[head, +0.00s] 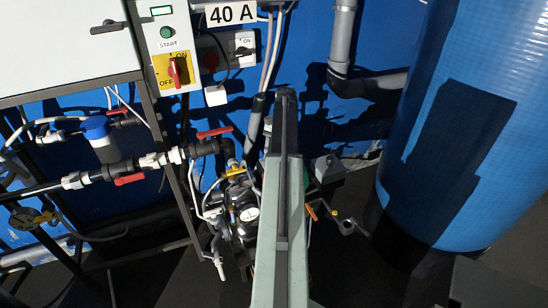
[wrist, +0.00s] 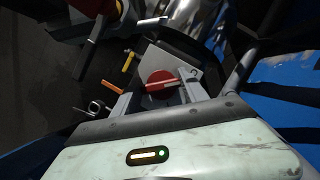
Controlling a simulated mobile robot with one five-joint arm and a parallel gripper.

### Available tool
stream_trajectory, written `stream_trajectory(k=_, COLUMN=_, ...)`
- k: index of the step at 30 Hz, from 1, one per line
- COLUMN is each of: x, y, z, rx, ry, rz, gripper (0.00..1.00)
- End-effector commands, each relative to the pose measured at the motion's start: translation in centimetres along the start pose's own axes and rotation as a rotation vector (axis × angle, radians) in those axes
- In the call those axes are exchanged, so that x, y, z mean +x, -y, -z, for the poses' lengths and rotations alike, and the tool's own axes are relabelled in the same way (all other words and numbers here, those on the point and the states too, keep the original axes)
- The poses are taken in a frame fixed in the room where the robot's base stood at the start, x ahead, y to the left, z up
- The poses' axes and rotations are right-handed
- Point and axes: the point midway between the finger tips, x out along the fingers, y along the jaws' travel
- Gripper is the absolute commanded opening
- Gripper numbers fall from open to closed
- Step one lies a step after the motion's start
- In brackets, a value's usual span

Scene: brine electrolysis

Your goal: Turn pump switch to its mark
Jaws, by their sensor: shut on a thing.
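A grey box (head: 329,168), apparently the same one, shows just right of my arm in the head view. My arm hides the knob and my fingertips there. I cannot make out the mark clearly.
A panel with a red switch on a yellow ON/OFF plate (head: 177,70) is at upper left. A large blue tank (head: 465,120) is at the right.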

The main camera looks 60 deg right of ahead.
Motion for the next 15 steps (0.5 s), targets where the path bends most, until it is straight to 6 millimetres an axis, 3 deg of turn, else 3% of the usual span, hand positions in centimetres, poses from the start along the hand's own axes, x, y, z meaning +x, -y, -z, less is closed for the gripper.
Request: stream_trajectory(k=15, x=-0.04, y=0.08, z=0.12, rx=-0.083, ry=-0.004, rz=-0.032, gripper=0.1)
